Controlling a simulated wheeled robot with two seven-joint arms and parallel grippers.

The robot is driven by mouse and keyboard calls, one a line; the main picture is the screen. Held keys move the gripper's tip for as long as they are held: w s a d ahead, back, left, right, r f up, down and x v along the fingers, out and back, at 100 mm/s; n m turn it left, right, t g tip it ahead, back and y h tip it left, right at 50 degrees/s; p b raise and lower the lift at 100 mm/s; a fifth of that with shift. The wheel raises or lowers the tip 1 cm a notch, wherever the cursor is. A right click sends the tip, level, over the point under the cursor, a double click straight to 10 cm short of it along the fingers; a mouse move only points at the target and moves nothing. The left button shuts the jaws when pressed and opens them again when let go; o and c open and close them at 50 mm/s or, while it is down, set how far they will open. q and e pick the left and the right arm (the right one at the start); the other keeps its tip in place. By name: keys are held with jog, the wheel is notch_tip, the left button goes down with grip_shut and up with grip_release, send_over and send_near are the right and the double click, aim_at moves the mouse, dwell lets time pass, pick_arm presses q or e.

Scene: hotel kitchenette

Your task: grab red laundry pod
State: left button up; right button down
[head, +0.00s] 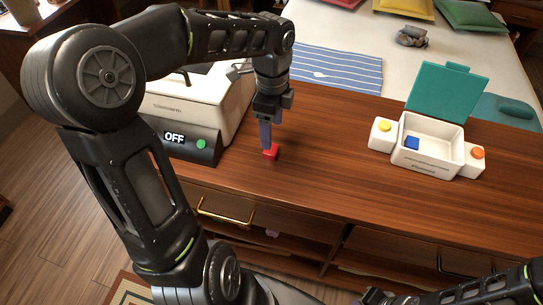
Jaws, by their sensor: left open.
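A white appliance (172,105) and a black "OFF" panel (178,138) stand close left of my gripper. The counter's middle is clear.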

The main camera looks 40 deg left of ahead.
pick_arm(q)
jog(key=shift+f, duration=1.25)
jog(key=shift+a+f, duration=0.15)
jog(key=shift+f, duration=2.45)
jog(key=c, duration=1.4)
jog(key=shift+r, duration=0.15)
notch_tip(320, 180, up, 10)
jog(key=shift+f, duration=0.1)
